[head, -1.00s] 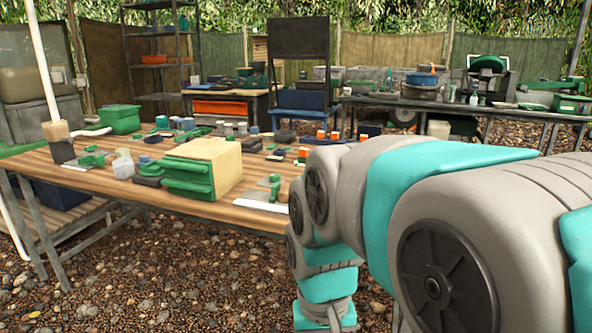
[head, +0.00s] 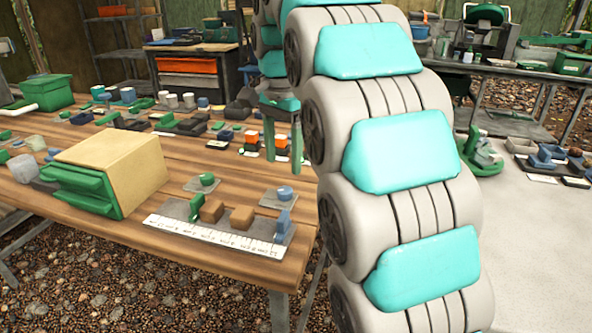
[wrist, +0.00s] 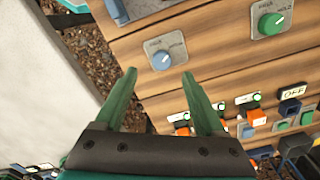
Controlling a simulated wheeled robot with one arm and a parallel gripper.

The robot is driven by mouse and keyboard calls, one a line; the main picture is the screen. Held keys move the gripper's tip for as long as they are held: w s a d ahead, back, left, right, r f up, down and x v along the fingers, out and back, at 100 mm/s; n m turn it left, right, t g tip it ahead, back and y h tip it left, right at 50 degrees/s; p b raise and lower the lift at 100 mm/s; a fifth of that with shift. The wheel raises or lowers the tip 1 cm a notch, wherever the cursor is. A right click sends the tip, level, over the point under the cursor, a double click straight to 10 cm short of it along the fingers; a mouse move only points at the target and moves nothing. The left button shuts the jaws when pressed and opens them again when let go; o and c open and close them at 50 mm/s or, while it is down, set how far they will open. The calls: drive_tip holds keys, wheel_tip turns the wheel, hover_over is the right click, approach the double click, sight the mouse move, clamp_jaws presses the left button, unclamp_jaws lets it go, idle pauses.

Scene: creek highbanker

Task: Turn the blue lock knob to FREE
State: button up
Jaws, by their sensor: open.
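A blue knob (wrist: 162,61) sits on a small grey plate in the wrist view, with small lettering I cannot read. In the head view the blue knob (head: 285,193) is near the table's right end. My gripper (wrist: 158,76) is open and empty, and its green fingertips appear on either side just below the knob in the wrist view. In the head view my gripper (head: 283,165) hangs with fingers down above the table by the knob. I see no contact. A green knob (wrist: 271,23) on a similar plate stands apart; it also shows in the head view (head: 207,180).
A ruler fixture (head: 235,241) with a green and a blue upright lies in front of the knobs. A tan box with green handles (head: 115,168) stands left. Orange and green switches (wrist: 256,115) lie near my gripper. A pale table (head: 528,225) is at right.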

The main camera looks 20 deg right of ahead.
sight(284, 190)
drive_tip(key=shift+w+d+r, duration=0.1)
drive_tip(key=shift+w+d, duration=0.05)
drive_tip(key=shift+w, duration=0.15)
drive_tip(key=shift+f, duration=3.9)
clamp_jaws()
